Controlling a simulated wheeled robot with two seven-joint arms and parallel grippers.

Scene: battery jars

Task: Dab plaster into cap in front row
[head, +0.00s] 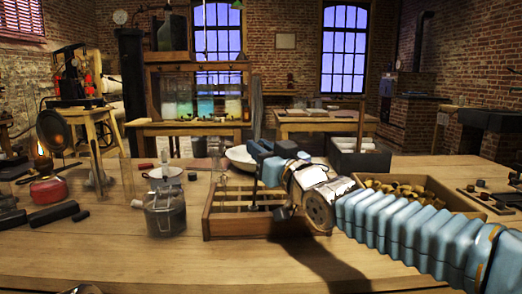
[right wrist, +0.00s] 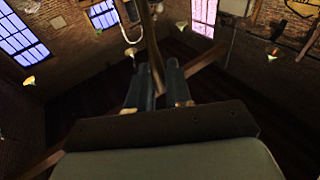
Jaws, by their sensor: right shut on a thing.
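My right gripper (head: 262,165) reaches in from the right over the partitioned wooden crate (head: 235,228). It is shut on a slim tool (head: 254,190) whose thin shaft hangs toward the crate and ends in a dark tip. In the right wrist view my gripper (right wrist: 160,85) shows two fingers with a brownish stick between them. A white bowl (head: 238,158), partly behind the gripper, stands behind the crate; its contents are unclear. My arm hides the crate's right side, and I cannot make out a cap under the tip. My left gripper is not in view.
A wooden tray of brass-coloured rings (head: 405,188) stands right of the crate, behind my arm. A grey lidded pot (head: 165,212), a red burner (head: 54,190) and dark bars (head: 53,214) are at left.

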